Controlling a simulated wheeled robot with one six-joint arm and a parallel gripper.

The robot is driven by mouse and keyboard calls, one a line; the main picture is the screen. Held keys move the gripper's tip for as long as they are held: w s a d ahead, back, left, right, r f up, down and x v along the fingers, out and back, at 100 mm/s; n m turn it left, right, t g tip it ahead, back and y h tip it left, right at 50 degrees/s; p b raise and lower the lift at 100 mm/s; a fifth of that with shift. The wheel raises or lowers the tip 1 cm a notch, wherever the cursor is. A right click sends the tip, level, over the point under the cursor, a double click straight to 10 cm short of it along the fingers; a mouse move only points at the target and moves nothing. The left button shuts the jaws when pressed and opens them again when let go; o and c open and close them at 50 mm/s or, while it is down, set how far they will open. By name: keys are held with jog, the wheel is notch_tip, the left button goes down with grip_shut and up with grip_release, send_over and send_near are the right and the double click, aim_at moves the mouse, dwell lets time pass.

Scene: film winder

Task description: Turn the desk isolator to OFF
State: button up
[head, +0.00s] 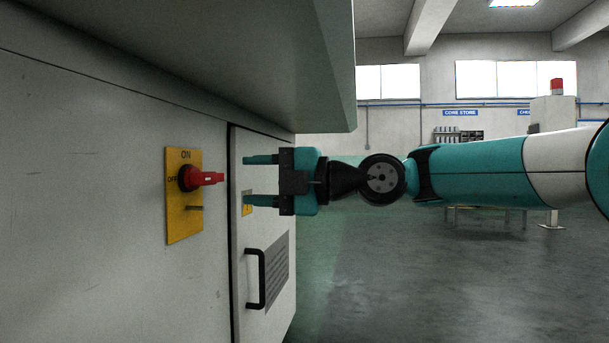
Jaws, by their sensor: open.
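The desk isolator is a red handle (204,178) on a dark round base, mounted on a yellow plate (184,222) on the grey cabinet front. The plate reads ON above the handle and OFF to its left. The handle sticks out from the plate; which mark it is set to I cannot tell. A small peg juts from the plate below the handle. My gripper (258,179) is open and empty, to the right of the handle and apart from it. Its two teal fingers point left, one above the other, roughly level with the handle.
A grey desk top (230,60) overhangs the cabinet and my gripper. A black door handle (256,279) and a vent (278,272) are on the cabinet door below my gripper. Open floor (400,280) lies to the right, with a low table (480,218) far behind.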

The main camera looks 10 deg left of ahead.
jog(key=d+p, duration=0.1)
jog(key=d, duration=0.6)
jog(key=shift+s+d, duration=0.2)
jog(key=shift+s, duration=0.1)
jog(key=s+d+f+m+g+h+p, duration=0.1)
jog(key=s+d+m+h+p, duration=0.6)
jog(key=s+d+m+p, duration=0.45)
jog(key=s+d+m+h+p, duration=0.8)
jog(key=s+m+p, duration=0.45)
jog(key=m, duration=0.45)
notch_tip(320, 180, up, 36)
jog(key=y+p, duration=0.1)
jog(key=p, duration=3.3)
jog(key=shift+s+d+p, duration=0.15)
jog(key=shift+d+p, duration=0.25)
